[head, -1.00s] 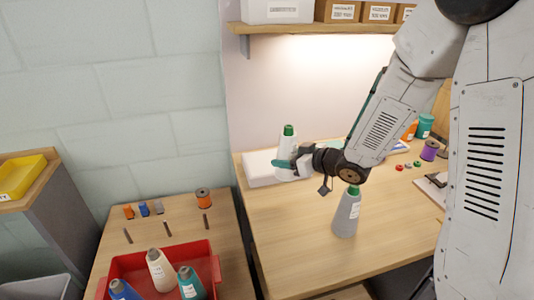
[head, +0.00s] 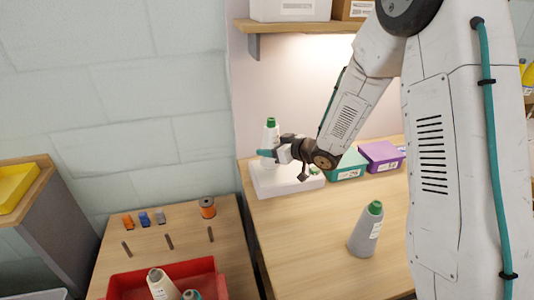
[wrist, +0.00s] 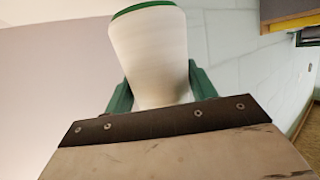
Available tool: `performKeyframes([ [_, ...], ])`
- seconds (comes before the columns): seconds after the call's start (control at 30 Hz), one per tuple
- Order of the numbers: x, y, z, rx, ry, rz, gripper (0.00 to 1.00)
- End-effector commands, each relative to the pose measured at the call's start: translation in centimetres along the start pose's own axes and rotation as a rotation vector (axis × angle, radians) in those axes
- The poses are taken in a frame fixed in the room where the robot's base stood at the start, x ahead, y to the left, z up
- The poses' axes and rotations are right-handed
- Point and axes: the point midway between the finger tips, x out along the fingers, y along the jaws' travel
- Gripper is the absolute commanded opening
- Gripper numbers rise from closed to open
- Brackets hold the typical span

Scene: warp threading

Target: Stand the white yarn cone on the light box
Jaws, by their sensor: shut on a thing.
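The white yarn cone (head: 271,136) with a green top is upright in my gripper (head: 266,157). In the wrist view the white cone (wrist: 152,55) sits between the two green fingers, which are shut on it. The light box (head: 290,187) is a low white box at the back left of the table. The cone is over the box's left part in the head view. Its base is at or close above the box's top; I cannot tell whether they touch, as my fingers hide part of the lower cone.
A grey cone (head: 365,234) with a green top stands on the table to the front right. Teal (head: 347,168) and purple (head: 381,157) boxes lie right of the light box. A shelf (head: 300,27) hangs above. A red tray (head: 207,268) with cones is at lower left.

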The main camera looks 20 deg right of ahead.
Motion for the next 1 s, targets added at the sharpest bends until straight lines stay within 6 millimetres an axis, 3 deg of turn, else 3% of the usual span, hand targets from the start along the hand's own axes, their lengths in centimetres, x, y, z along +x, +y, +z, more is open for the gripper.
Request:
performKeyframes([
  [0.03, 0.1, 0.3, 1.3, 0.006, -0.006, 0.004, 0.25],
  [0.13, 0.3, 0.6, 2.4, 0.006, -0.003, 0.008, 0.25],
  [0.5, 0.4, 0.6, 2.8, 0.005, -0.002, 0.009, 0.25],
  [0.53, 0.4, 0.6, 2.9, 0.005, -0.003, 0.009, 0.62],
  [0.6, 0.4, 0.6, 2.8, 0.004, -0.003, 0.009, 0.78],
  [1.0, -0.3, 0.7, 2.5, 0.004, -0.002, 0.010, 0.78],
])
